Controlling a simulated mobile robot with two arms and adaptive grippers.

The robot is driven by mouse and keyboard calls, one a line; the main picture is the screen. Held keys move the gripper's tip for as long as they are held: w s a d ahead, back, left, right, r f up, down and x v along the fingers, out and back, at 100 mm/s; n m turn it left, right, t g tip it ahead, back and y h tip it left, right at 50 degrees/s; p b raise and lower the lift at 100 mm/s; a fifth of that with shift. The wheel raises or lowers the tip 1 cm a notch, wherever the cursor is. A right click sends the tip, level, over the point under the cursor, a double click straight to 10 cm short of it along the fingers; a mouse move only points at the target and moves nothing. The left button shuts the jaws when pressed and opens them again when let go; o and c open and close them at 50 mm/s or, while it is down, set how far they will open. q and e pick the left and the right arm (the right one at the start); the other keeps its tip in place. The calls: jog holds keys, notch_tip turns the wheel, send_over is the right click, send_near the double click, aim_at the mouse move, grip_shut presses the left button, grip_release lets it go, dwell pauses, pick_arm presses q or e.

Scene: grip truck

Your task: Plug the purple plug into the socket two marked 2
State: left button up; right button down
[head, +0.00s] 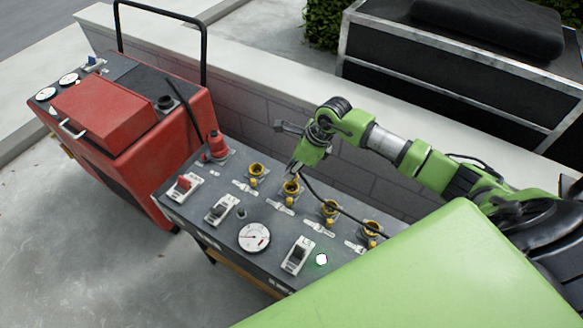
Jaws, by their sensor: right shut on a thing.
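My right gripper (294,168) reaches in from the right and points down over the panel. It is shut on what looks like a plug, mostly hidden by the fingers; no purple shows. A black cable (345,212) runs from the gripper to the right across the panel. Several yellow sockets stand in a row, and the gripper's tip is just above one, the second yellow socket from the left (291,187). Whether plug and socket touch cannot be told. The socket numbers are too small to read. My left gripper is not in view.
The grey panel (200,228) also carries switches, a round gauge (254,237) and a lit round button (321,259). A red plug (217,146) stands at its far left end. A red machine (112,118) is to the left. A low wall (245,105) runs behind.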

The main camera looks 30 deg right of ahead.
jog(key=shift+f, duration=0.15)
jog(key=shift+f+b, duration=0.3)
jog(key=shift+b, duration=0.2)
jog(key=shift+f+b, duration=0.3)
jog(key=shift+b, duration=0.2)
dwell(0.9)
jog(key=shift+f+b, duration=1.5)
jog(key=shift+f, duration=0.15)
dwell(0.6)
jog(key=c, duration=1.7)
grip_release()
jog(key=o, duration=0.3)
jog(key=shift+o, duration=0.2)
